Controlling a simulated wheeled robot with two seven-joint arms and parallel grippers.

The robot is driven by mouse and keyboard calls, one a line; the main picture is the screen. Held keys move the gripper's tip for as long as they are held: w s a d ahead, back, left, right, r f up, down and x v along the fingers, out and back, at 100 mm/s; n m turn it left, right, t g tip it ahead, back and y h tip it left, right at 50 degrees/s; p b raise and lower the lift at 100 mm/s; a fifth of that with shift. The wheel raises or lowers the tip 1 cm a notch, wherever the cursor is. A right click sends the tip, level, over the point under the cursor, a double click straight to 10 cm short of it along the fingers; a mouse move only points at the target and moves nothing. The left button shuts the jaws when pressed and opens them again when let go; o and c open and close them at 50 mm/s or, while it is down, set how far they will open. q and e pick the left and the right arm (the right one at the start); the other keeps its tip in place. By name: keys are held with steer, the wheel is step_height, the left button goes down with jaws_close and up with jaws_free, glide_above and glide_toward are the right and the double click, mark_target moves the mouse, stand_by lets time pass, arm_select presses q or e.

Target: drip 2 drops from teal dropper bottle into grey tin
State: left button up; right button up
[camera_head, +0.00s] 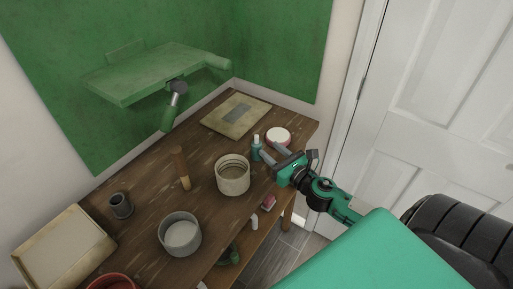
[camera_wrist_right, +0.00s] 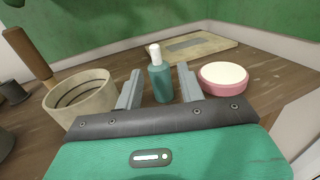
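The teal dropper bottle (camera_head: 256,149) stands upright on the wooden table, with a white cap. In the right wrist view the bottle (camera_wrist_right: 160,84) shows between the fingers, with a gap on each side. My right gripper (camera_head: 268,149) is open and points at the bottle from the right; its fingers also show in the right wrist view (camera_wrist_right: 159,80). I cannot tell how far the bottle lies between the fingers. The grey tin (camera_head: 166,240), round and open with pale contents, stands near the table's front edge. My left gripper is not in view.
A beige pot (camera_head: 233,184) stands between the bottle and the tin. A pink-sided round container (camera_head: 278,136) is close to the right gripper. A wooden-handled tool (camera_head: 181,165), dark cup (camera_head: 120,206), pale tray (camera_head: 62,250) and flat board (camera_head: 218,116) are also on the table.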

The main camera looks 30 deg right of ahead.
mark_target(258, 141)
steer(key=shift+w+a, duration=0.15)
steer(key=shift+w, duration=1.75)
steer(key=shift+w+a+p, duration=0.15)
steer(key=shift+w+a, duration=0.1)
steer(key=shift+w, duration=1.05)
steer(key=shift+w+a+p, duration=0.15)
steer(key=shift+w+a, duration=0.05)
steer(key=shift+w, duration=1.05)
jaws_close()
